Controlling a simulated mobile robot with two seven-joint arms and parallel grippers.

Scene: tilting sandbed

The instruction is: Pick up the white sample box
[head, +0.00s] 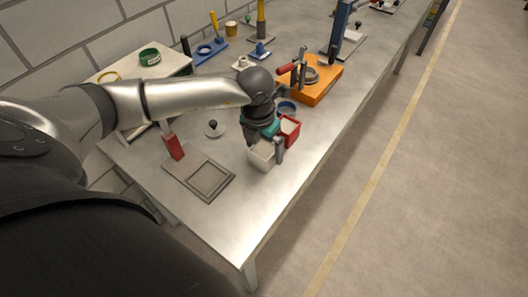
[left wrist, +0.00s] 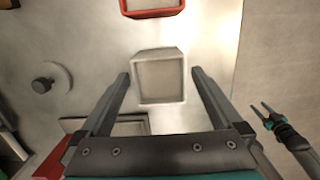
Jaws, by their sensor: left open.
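The white sample box (head: 262,161) stands near the front edge of the metal table in the head view. In the left wrist view it shows as an open-topped square box (left wrist: 158,53) with a pale inside. My left gripper (head: 265,150) is open above it, pointing down, with the box between its fingers as seen in the left wrist view (left wrist: 160,74). There are gaps on both sides, and no finger visibly touches it. My right gripper (left wrist: 262,108) shows at the right of the left wrist view, fingers apart and empty, away from the box.
A red box (head: 290,129) stands just behind the white one. A grey square frame (head: 208,180) lies to the left, with a red block (head: 173,146) and a round knobbed lid (head: 214,129) nearby. An orange fixture (head: 318,84) stands farther back. The table's front corner is clear.

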